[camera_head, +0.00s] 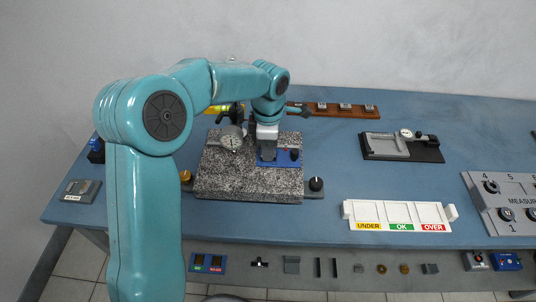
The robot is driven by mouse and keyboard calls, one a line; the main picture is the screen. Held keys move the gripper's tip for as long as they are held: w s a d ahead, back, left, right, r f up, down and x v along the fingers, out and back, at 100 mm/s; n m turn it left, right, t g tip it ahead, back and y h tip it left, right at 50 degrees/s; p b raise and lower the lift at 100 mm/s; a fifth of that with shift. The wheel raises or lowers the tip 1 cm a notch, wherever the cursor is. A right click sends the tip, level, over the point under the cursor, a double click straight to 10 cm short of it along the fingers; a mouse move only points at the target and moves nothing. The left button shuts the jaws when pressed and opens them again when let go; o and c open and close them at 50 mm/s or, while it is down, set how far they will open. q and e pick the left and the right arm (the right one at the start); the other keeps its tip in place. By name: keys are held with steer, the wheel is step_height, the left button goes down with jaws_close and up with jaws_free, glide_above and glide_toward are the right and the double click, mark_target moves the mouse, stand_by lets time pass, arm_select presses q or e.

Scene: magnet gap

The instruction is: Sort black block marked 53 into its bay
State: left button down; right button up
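My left arm reaches in from the left, and its gripper (267,146) points down over the small blue fixture (284,158) on the speckled granite plate (235,185). The fingers are small and dark here, so I cannot tell whether they are open or hold anything. The white sorting tray (346,212) stands at the front edge, with bays labelled UNDER in yellow, OK in green and OVER in red. No block shows in its bays. I cannot read a 53 on any block; the black block may be hidden at the gripper. My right gripper is not in view.
A dial gauge (231,142) stands on the granite plate, left of the gripper. A wooden rack (329,107) with several small blocks lies behind. A black-based gauge fixture (402,147) and a grey numbered panel (510,200) stand right.

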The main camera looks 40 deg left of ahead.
arm_select(q)
steer(key=shift+r+p, duration=1.85)
steer(key=shift+r, duration=0.65)
